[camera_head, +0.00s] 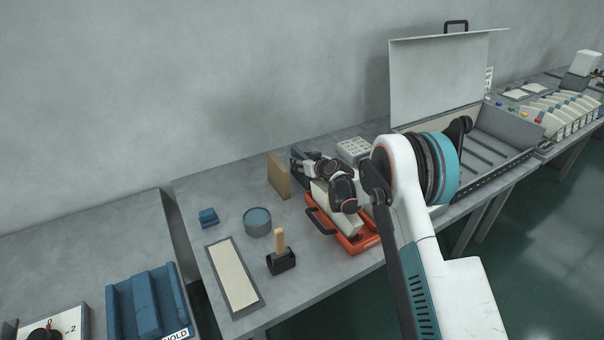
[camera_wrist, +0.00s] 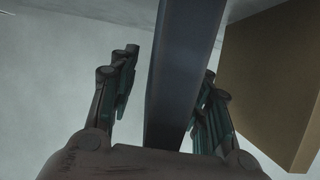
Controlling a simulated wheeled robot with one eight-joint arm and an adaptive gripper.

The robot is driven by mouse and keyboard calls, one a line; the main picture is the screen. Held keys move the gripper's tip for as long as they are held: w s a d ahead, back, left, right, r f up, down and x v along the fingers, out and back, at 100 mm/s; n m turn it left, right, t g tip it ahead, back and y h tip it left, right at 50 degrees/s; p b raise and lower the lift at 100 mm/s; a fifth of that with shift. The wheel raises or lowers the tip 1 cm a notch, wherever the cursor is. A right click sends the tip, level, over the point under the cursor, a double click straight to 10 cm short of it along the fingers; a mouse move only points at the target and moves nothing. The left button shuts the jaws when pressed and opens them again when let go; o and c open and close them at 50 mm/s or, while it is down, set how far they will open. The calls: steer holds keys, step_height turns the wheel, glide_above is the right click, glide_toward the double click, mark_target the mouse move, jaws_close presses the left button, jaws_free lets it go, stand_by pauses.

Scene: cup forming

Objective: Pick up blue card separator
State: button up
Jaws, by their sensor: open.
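The blue card separator (camera_wrist: 187,70) is a dark blue upright slab running between my two fingers in the wrist view. My gripper (camera_wrist: 170,64) is open around it. A clear gap shows on the left side, and the slab lies close to the right finger; I cannot tell whether they touch. In the head view, my gripper (camera_head: 302,164) is low over the table beside the tan board, and a dark blue edge of the separator (camera_head: 297,153) shows behind it. My wrist and arm hide most of the separator there.
A tan board (camera_head: 278,176) stands just left of the separator; it also shows in the wrist view (camera_wrist: 270,75). An orange tray (camera_head: 352,243) with a pale block is beneath my wrist. A white grid block (camera_head: 353,149) and an open case (camera_head: 437,78) are to the right.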

jaws_close()
steer(key=shift+r, duration=0.1)
